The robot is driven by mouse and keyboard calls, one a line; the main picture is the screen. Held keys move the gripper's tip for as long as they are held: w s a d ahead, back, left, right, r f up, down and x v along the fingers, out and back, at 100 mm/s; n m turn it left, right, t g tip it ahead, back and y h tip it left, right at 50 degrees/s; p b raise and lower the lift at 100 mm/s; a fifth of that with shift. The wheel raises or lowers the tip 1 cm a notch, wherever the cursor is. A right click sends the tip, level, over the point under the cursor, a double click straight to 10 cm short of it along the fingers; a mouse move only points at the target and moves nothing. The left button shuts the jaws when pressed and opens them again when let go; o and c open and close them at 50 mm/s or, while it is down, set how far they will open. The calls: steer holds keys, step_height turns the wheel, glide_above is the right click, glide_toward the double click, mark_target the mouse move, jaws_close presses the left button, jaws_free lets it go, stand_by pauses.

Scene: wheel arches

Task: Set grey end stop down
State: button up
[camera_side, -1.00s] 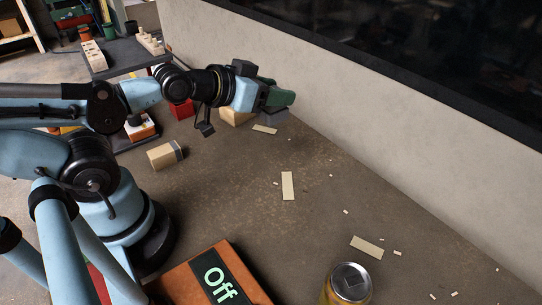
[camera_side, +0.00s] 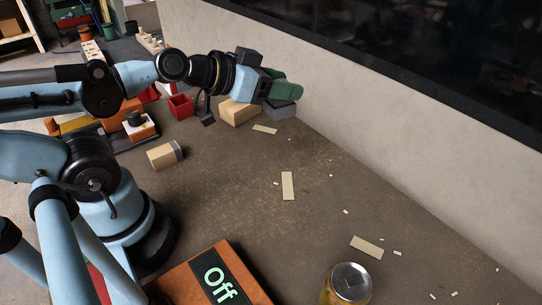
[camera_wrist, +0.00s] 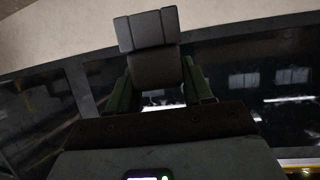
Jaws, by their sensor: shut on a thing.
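My gripper (camera_side: 285,90) is at the back, near the wall, with its green fingers pointing right. In the wrist view my gripper (camera_wrist: 160,92) is shut on the grey end stop (camera_wrist: 150,60), a dark grey blocky piece between the green fingers that reaches past their tips. In the side view a grey block (camera_side: 281,109) shows just below the fingers, close to the wall. I cannot tell there whether it is the held piece or a separate block, nor whether it touches the fingers.
A beige block (camera_side: 238,112) stands below my wrist. A red open box (camera_side: 181,106) and a tan block (camera_side: 164,155) are to the left. Flat pale strips (camera_side: 288,186) lie on the table. A can (camera_side: 348,284) and an orange box (camera_side: 215,275) stand in front. The pale wall (camera_side: 370,110) bounds the back.

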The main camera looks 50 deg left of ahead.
steer(key=s+d+r+m+g+h, duration=0.1)
steer(key=s+d+m+g+h, duration=0.35)
steer(key=d+m+g, duration=0.55)
steer(key=s+d+r+m+g+h, duration=0.25)
steer(key=d+m+g+h, duration=0.35)
steer(key=m+g, duration=0.4)
steer(key=shift+m+t, duration=0.4)
steer(key=shift+t, duration=0.2)
steer(key=f, duration=2)
steer(key=shift+s+a, duration=0.15)
steer(key=shift+a, duration=0.15)
steer(key=o, duration=1.1)
steer(key=shift+o, duration=0.2)
